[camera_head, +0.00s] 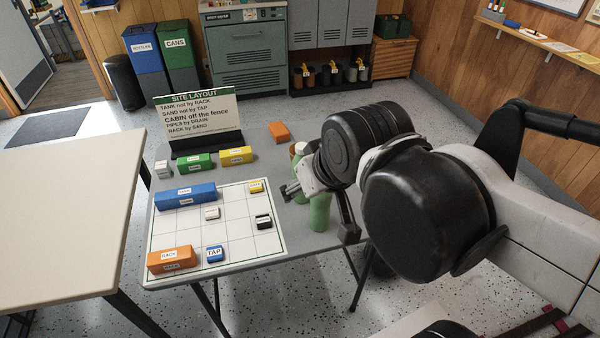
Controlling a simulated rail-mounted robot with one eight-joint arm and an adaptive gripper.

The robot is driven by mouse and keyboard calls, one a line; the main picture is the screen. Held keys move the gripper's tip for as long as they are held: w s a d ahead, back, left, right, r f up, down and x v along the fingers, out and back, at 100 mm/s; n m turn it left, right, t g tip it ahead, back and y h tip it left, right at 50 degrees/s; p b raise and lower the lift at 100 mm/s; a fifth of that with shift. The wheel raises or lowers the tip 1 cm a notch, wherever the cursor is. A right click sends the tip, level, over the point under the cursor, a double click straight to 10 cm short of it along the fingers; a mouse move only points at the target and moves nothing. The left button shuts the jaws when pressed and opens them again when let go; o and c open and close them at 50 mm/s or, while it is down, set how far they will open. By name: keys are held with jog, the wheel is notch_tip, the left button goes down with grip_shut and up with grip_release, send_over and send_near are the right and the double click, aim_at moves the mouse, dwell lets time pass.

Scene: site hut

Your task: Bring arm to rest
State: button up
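My gripper (320,211) hangs over the right end of the small grey table (165,277). My arm comes in from the right and hides part of the table's right end. The white grid sheet (187,223) bears a blue block (185,195), an orange RACK block (171,260), a blue TAP block (215,254), and small white (212,213), yellow (256,187) and black (264,222) blocks.
A SITE LAYOUT sign (199,118) stands at the table's back. Green (195,162), yellow (236,156), white (162,169) and orange (279,132) blocks lie near it. A beige table (70,220) is at left. Bins (177,60) and cabinets line the back wall.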

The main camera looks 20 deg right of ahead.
jog(key=shift+s+d+f+m, duration=0.1)
jog(key=shift+s+d+m, duration=0.2)
jog(key=shift+d, duration=0.05)
